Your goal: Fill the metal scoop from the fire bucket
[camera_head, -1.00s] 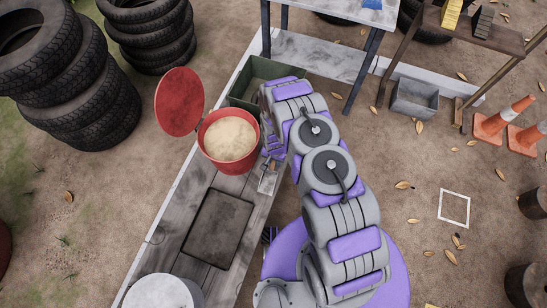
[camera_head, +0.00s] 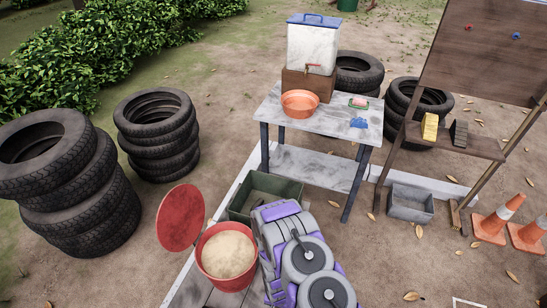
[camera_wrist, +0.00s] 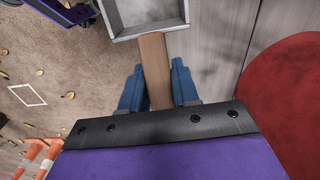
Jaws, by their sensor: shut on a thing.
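The red fire bucket (camera_head: 228,276) stands open at the lower middle of the head view, with pale sand (camera_head: 228,254) inside. Its round red lid (camera_head: 181,217) is tilted up at the bucket's far left. In the wrist view my gripper (camera_wrist: 157,85) is shut on the wooden handle (camera_wrist: 155,62) of the metal scoop (camera_wrist: 121,33). The scoop's pan is cut off by the top edge; the part in view shows bare grey metal. A dark red surface at the right of the wrist view may be the bucket or its lid. My arm hides the gripper in the head view.
A green crate (camera_head: 239,207) stands just behind the bucket. A table (camera_head: 285,127) beyond it holds a water container (camera_head: 312,48) and an orange basin (camera_head: 300,100). Tyre stacks (camera_head: 160,130) stand left. A grey bin (camera_head: 410,205) and cones (camera_head: 497,220) are at the right.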

